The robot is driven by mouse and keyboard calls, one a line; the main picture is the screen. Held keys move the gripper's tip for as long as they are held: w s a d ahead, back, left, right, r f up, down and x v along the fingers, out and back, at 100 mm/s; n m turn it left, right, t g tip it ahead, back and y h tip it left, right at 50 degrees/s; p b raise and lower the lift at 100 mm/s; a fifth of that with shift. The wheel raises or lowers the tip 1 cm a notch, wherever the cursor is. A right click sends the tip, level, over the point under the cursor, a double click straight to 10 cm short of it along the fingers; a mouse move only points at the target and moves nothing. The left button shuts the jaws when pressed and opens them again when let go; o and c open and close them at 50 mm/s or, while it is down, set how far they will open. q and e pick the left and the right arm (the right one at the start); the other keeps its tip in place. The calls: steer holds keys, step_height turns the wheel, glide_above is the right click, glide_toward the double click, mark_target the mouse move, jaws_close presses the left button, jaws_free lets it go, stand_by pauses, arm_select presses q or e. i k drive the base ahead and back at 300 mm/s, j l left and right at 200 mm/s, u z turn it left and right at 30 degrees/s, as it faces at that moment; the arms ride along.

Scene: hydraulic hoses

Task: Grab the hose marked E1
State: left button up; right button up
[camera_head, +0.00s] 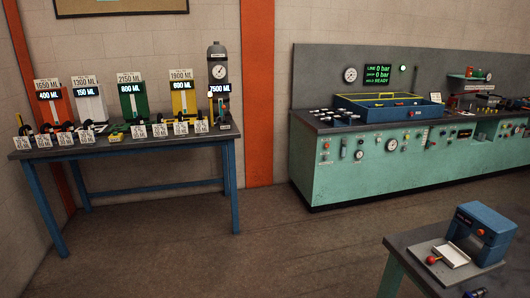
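No hose with a readable E1 mark shows in the head view. Small dark curled items (88,124) lie along the front of the left table (130,150), but I cannot tell whether they are hoses. The white tags (160,130) there are too small to read for certain. Several small dark and white pieces (335,116) lie at the left end of the green bench, and their marks cannot be read. Neither of my grippers is in view.
Coloured units with volume displays, such as the green one (132,101), and a grey gauge cylinder (217,75) stand on the left table. A blue-yellow tray (390,113) sits on the green bench (350,175). A blue machine (482,233) stands front right. Open floor (270,240) lies between.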

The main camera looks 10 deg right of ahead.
mark_target(329, 118)
steer(key=i+l+u, duration=0.1)
steer(key=i, duration=0.75)
steer(key=i+l+u, duration=0.1)
steer(key=i, duration=0.7)
steer(key=i+l+z, duration=0.1)
steer(key=i+z, duration=0.25)
steer(key=i, duration=0.2)
steer(key=i+z, duration=0.35)
steer(key=i, duration=0.2)
steer(key=i+j+z, duration=0.2)
steer(key=i+z, duration=0.15)
steer(key=i, duration=0.15)
steer(key=i+l, duration=0.2)
steer(key=i, duration=0.4)
steer(key=i+l+z, duration=0.15)
steer(key=i, duration=0.45)
steer(key=i+l+u, duration=0.3)
steer(key=i+l, duration=0.25)
